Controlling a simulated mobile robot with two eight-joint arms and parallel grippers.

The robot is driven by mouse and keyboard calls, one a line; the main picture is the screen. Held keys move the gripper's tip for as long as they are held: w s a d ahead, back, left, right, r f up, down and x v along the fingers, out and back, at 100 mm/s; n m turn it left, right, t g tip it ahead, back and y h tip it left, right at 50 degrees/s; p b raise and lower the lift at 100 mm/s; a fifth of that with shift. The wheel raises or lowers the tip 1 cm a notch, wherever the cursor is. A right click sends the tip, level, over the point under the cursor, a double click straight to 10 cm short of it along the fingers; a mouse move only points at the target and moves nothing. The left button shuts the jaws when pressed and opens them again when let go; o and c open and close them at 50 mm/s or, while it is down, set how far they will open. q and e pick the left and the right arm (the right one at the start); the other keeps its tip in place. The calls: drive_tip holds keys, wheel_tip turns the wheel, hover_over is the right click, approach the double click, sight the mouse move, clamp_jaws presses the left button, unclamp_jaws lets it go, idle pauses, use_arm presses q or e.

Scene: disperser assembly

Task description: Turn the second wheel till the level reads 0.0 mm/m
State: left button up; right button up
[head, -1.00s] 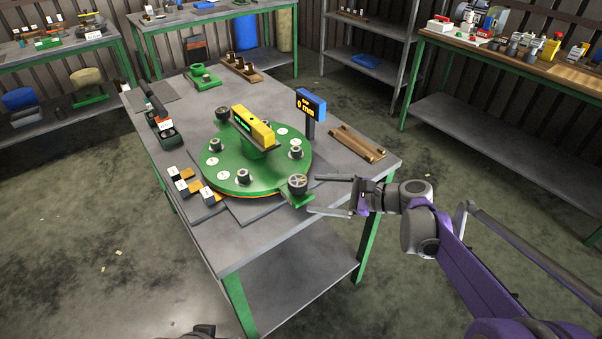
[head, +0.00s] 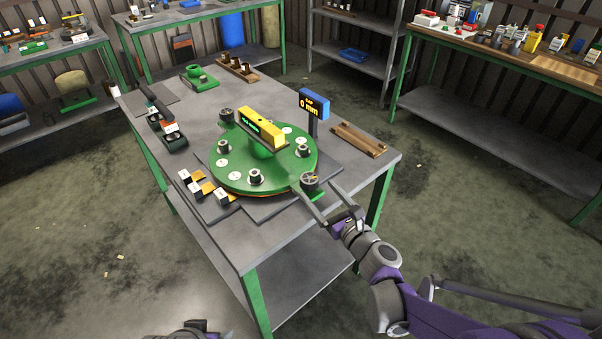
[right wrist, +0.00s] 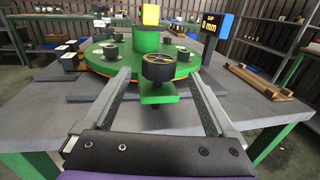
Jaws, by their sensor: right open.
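The green round disperser plate (head: 262,168) lies on the grey table with several dark knobs on it. A yellow level (head: 261,128) with a small green display sits on its central post; I cannot read its figures. A dark spoked wheel (head: 310,181) stands on a green tab at the plate's near right edge; it also shows in the right wrist view (right wrist: 158,68). Another dark wheel (head: 227,115) is at the far left edge. My right gripper (head: 313,203) is open, its fingers on either side of the near wheel, not closed on it.
A blue display (head: 313,104) reading "0 mm" stands behind the plate on a post. A wooden rack (head: 358,140) lies to its right. Small black, white and orange blocks (head: 203,188) lie at the left. The table's front corner is clear.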

sight(303, 174)
drive_tip(key=x, duration=0.8)
drive_tip(key=shift+w+a, duration=0.25)
drive_tip(key=shift+w, duration=0.05)
drive_tip(key=c, duration=1.4)
